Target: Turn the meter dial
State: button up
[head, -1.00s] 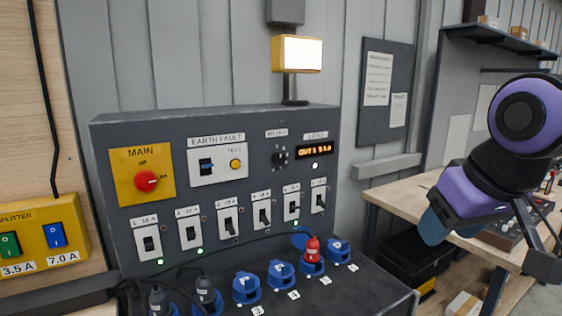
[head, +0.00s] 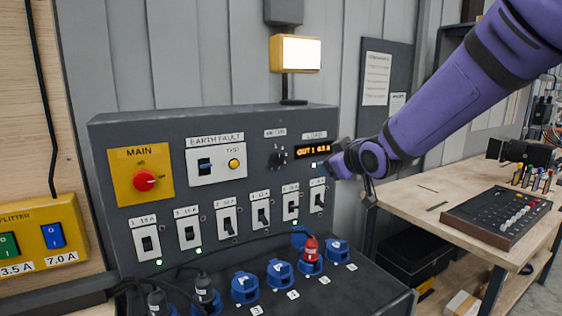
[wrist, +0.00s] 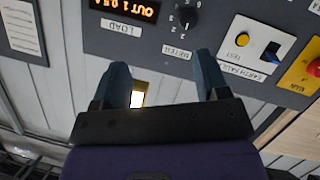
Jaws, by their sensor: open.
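The meter dial (head: 278,158) is a small dark knob on the grey panel, left of the lit orange LOAD display (head: 312,152). In the wrist view, where the panel appears upside down, the dial (wrist: 186,16) sits at the top with numbers around it. My gripper (head: 328,164) is at the panel's right edge in the head view, to the right of the dial and apart from it. The wrist view shows its two blue-grey fingers (wrist: 162,70) spread with nothing between them. The dial lies beyond the fingertips.
The panel also carries a red MAIN knob (head: 145,180), an earth fault switch (head: 205,165) and a row of breakers (head: 227,220). Blue sockets (head: 281,273) with plugs and cables lie below. A lamp (head: 296,53) stands on top. A workbench (head: 430,200) is at right.

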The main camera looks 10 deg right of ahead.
aim_at(279, 159)
jog(key=w+a+f+n+t+y, duration=0.1)
jog(key=w+a, duration=0.2)
jog(key=w, duration=0.3)
jog(key=w+a+f+n+t+y, duration=0.1)
jog(key=w+a+f+n+y, duration=0.1)
jog(key=w, duration=0.4)
jog(key=w+a+f+n+y, duration=0.1)
jog(key=w+a, duration=0.3)
jog(key=w, duration=0.2)
jog(key=shift+a+f+t+y, duration=0.2)
jog(key=shift+f+t+y, duration=0.1)
jog(key=shift+t+y, duration=0.1)
jog(key=shift+c, duration=0.2)
jog(key=c, duration=0.9)
